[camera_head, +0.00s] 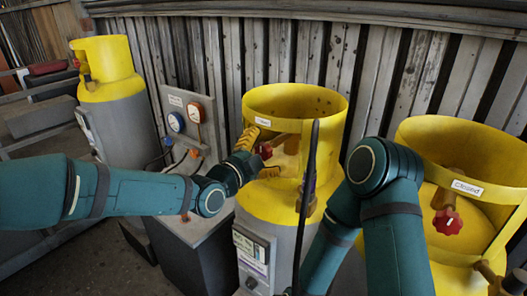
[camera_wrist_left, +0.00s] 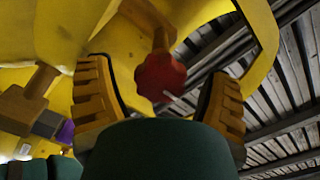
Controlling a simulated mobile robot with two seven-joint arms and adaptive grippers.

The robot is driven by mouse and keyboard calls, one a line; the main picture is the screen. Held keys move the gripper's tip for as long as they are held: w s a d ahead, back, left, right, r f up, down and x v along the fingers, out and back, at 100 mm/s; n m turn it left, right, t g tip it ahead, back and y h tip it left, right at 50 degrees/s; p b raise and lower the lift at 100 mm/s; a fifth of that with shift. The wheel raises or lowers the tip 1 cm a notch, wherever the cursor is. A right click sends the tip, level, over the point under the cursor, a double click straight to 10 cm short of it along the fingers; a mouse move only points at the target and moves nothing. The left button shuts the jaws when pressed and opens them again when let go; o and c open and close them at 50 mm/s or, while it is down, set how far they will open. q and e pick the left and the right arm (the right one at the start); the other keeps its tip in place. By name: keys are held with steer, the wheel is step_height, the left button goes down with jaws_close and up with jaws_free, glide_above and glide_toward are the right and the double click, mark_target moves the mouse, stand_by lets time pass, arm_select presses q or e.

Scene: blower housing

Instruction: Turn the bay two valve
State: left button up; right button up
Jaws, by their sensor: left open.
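The middle yellow-topped cylinder (camera_head: 310,101) has a red valve knob (camera_head: 265,150) inside its open collar, on a brass-coloured stem. I take this to be the bay two valve, though no bay number is readable. My left gripper (camera_head: 258,154) reaches into the collar from the left, its yellow-padded fingers open. In the left wrist view the red knob (camera_wrist_left: 160,77) shows between the two spread fingers (camera_wrist_left: 160,100), with gaps on both sides. My left gripper partly hides the knob in the head view. My right arm is bent at the right, its gripper out of view.
Another yellow-topped cylinder (camera_head: 108,92) stands at the left. One at the right has a red knob (camera_head: 447,222) and a "Closed" label (camera_head: 467,188). A gauge panel (camera_head: 187,120) stands between left and middle cylinders. A thin dark upright (camera_head: 308,185) crosses before the middle cylinder.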

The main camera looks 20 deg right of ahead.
arm_select(q)
steer(key=c, duration=1.2)
steer(key=shift+f+n+b, duration=0.1)
steer(key=shift+n+b, duration=0.3)
steer(key=shift+b, duration=0.3)
steer(key=n+b, duration=0.4)
steer(key=shift+n+b, duration=0.7)
steer(key=shift+n, duration=0.3)
steer(key=n+b, duration=0.2)
steer(key=n, duration=0.1)
steer(key=shift+n, duration=0.3)
steer(key=n+b, duration=0.3)
steer(key=n, duration=0.2)
steer(key=n+b, duration=0.2)
steer(key=n, duration=0.2)
steer(key=shift+a+b, duration=0.1)
steer(key=shift+b, duration=0.3)
steer(key=shift+n+b, duration=0.4)
steer(key=shift+n, duration=0.5)
arm_select(e)
step_height(320, 180, down, 16)
steer(key=s, duration=0.1)
steer(key=shift+s+a+g, duration=0.2)
steer(key=shift+a+g, duration=0.1)
arm_select(q)
steer(key=shift+r, duration=0.2)
